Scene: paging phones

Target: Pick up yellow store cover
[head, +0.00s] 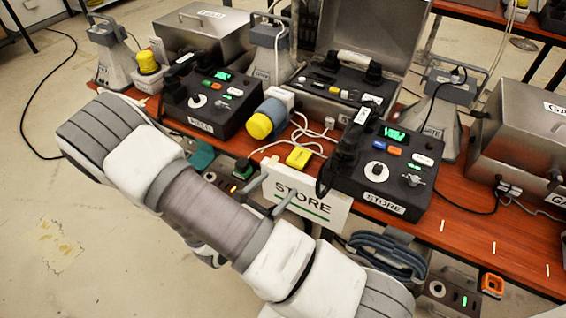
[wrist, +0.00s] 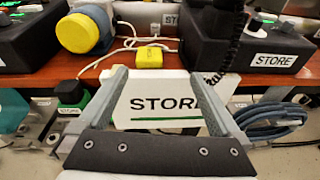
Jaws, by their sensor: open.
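A small yellow block-shaped cover (head: 298,157) lies on the red-brown table behind the white STORE sign (head: 303,198), with pale cable around it. It also shows in the wrist view (wrist: 149,57), beyond my fingertips and roughly between them. Dark marks on it are too small to read. My gripper (head: 270,192) is open and empty, at the table's front edge by the sign. In the wrist view my gripper (wrist: 160,73) frames the STORE lettering; whether the fingers touch the sign I cannot tell.
A grey cylinder with a yellow cap (head: 262,125) lies left of the cover. A black STORE phone (head: 380,175) stands to the right and another black phone (head: 210,103) to the left. An open metal case (head: 366,50) stands behind. Coiled blue-grey cable (head: 387,257) hangs below the edge.

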